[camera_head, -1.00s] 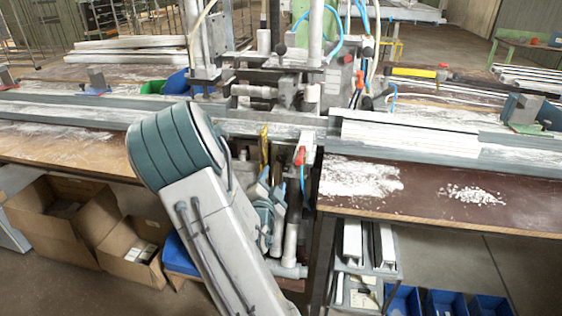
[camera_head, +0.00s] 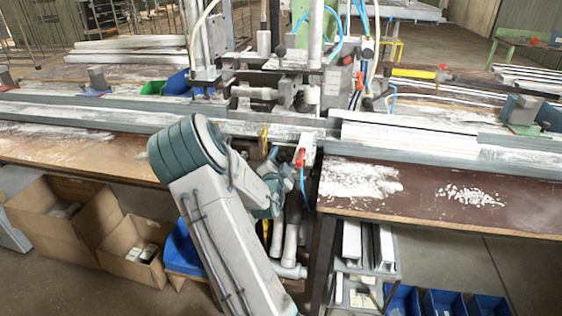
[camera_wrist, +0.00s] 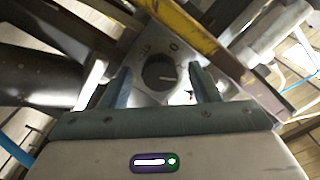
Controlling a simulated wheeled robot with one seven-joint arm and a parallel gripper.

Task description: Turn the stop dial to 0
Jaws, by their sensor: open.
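The stop dial (camera_wrist: 158,72) is a dark round knob on a light metal plate (camera_wrist: 150,42) in the wrist view. A short white pointer line on it points to the right. A mark that looks like a 0 (camera_wrist: 174,47) is on the plate above and slightly right of the knob; other marks are too small to read. My gripper (camera_wrist: 161,76) is open, one finger to each side of the knob, with gaps visible between fingers and knob. In the head view the dial is hidden, and I cannot make out the fingers behind my arm.
A yellow bar (camera_wrist: 190,35) crosses close above the dial plate. In the head view, a red-tipped valve (camera_head: 300,157) and hose hang beside my wrist. The long grey rail (camera_head: 60,113) runs along the bench. Cardboard boxes (camera_head: 62,228) stand below left.

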